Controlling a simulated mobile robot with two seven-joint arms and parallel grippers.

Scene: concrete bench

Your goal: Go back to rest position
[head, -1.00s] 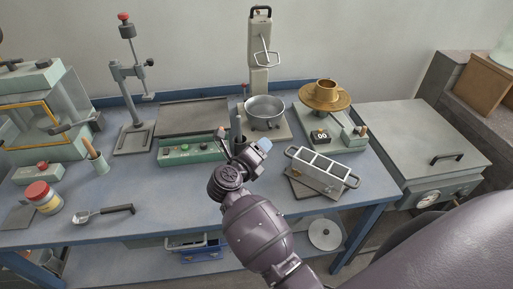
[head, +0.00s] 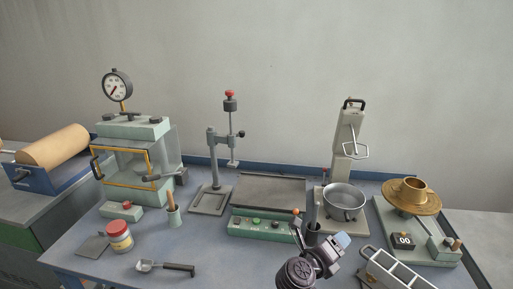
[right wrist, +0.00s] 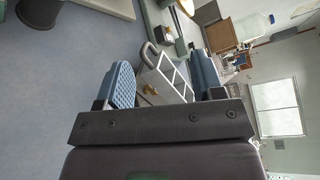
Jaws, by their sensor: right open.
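My right gripper (head: 332,246) is low in the head view, in front of the metal bowl (head: 344,198) and left of the grey slotted mould (head: 392,272). Its jaws are apart with nothing between them. In the right wrist view the two blue-padded fingers (right wrist: 163,82) stand wide apart, and the mould (right wrist: 162,78) shows beyond the gap, clear of them. My left gripper is in neither view.
On the blue bench (head: 110,262) stand a green control box (head: 262,226), a brass cup on a saucer (head: 411,196), a red-lidded jar (head: 119,237), a scoop (head: 165,267) and a stand (head: 213,175).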

